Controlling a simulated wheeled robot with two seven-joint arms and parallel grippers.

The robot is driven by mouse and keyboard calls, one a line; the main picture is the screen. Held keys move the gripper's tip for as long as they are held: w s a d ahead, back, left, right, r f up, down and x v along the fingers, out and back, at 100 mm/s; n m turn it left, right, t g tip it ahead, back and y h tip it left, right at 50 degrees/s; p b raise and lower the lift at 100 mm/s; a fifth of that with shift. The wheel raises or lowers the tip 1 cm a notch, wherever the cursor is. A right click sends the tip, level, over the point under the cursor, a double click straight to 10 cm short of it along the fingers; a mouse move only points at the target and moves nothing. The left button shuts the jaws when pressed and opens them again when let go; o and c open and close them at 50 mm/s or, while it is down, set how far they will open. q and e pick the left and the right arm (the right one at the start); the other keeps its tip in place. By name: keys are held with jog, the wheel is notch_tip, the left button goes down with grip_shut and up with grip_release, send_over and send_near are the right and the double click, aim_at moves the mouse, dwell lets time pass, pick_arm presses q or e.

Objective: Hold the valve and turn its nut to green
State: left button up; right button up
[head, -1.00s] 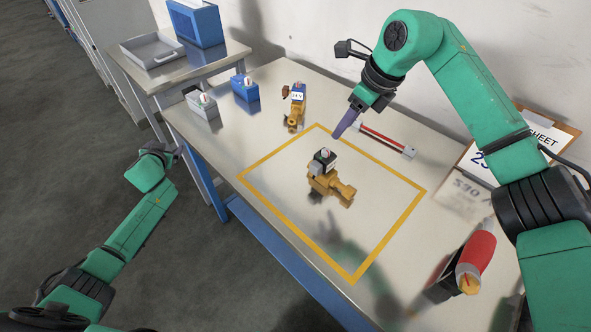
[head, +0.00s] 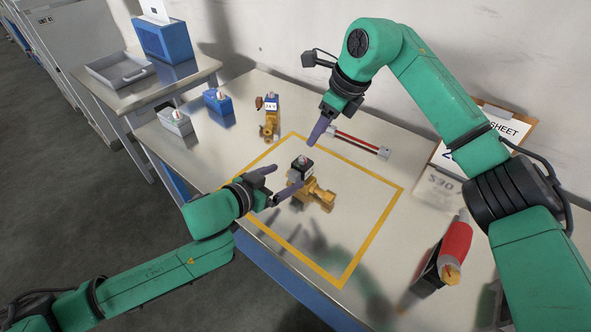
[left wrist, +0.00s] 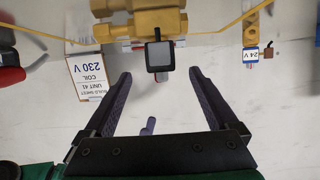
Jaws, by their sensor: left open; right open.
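The brass valve (head: 318,198) stands inside the yellow square on the table, with a black block (head: 300,171) on top. A small pale nut with a reddish mark (head: 302,160) tops the block; no green shows on it. In the left wrist view the brass body (left wrist: 145,22) is at the top and the black block (left wrist: 159,56) lies just beyond the fingertips. My left gripper (head: 288,174) is open at the valve's left, one finger overlapping the block in the head view; contact cannot be told. My right gripper (head: 315,140) is open and empty behind the valve.
Another brass valve with a blue, 24 V-labelled top (head: 270,115) stands at the back. Grey (head: 174,122) and blue (head: 217,102) blocks stand to its left. A red bar (head: 358,143), a clipboard (head: 510,128) and a red-handled tool (head: 453,250) lie to the right.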

aim_at(308, 165)
pick_arm(q)
jog(key=x, duration=1.2)
jog(key=shift+r, duration=0.1)
jog(key=shift+c, duration=0.3)
grip_shut()
